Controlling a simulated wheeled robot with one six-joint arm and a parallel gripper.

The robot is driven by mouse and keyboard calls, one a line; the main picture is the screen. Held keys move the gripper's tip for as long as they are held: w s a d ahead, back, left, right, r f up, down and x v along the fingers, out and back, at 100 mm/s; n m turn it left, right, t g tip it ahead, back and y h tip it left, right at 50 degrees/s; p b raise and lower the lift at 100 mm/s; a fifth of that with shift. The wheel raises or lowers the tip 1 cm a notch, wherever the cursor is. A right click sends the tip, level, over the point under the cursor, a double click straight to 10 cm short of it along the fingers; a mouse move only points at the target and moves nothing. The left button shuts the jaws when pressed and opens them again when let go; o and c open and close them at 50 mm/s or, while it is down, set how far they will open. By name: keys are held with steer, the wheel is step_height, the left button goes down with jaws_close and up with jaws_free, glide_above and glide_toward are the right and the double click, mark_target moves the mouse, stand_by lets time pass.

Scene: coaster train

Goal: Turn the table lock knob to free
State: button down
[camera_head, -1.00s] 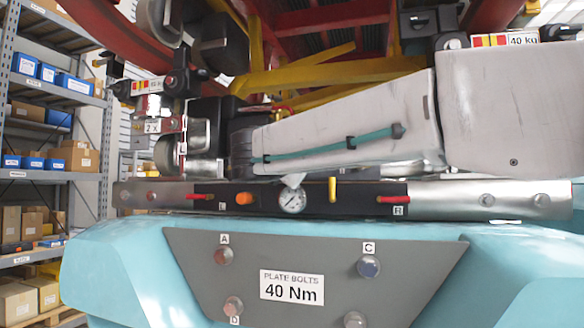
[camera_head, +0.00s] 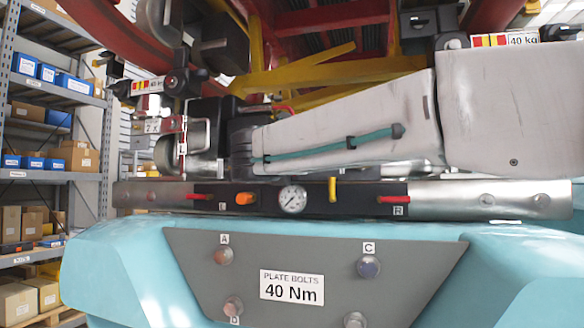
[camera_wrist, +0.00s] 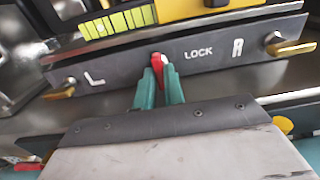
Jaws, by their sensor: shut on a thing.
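The red knob (camera_wrist: 157,59) stands out from a dark panel (camera_wrist: 205,68) in the wrist view. The panel is marked L at the left, LOCK right of the knob and R further right. My gripper (camera_wrist: 160,78) has its two teal fingers shut on the knob, one on each side. The knob's upper end shows between and above the fingertips, pointing roughly up in the picture. Its lower part is hidden by the fingers. In the head view my pale arm hides the knob and the fingertips.
Brass handles sit at the panel's left (camera_wrist: 60,92) and right (camera_wrist: 290,46) ends. A yellow-green striped strip (camera_wrist: 118,22) lies above it. In the head view, a front bar carries an orange knob (camera_head: 244,198), a gauge (camera_head: 292,199) and a yellow lever (camera_head: 332,189). Shelves (camera_head: 60,125) stand left.

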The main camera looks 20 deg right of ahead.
steer(key=shift+f, duration=0.1)
stand_by(0.3)
steer(key=c, duration=1.5)
jaws_free()
steer(key=v, duration=0.8)
steer(key=shift+w, duration=0.1)
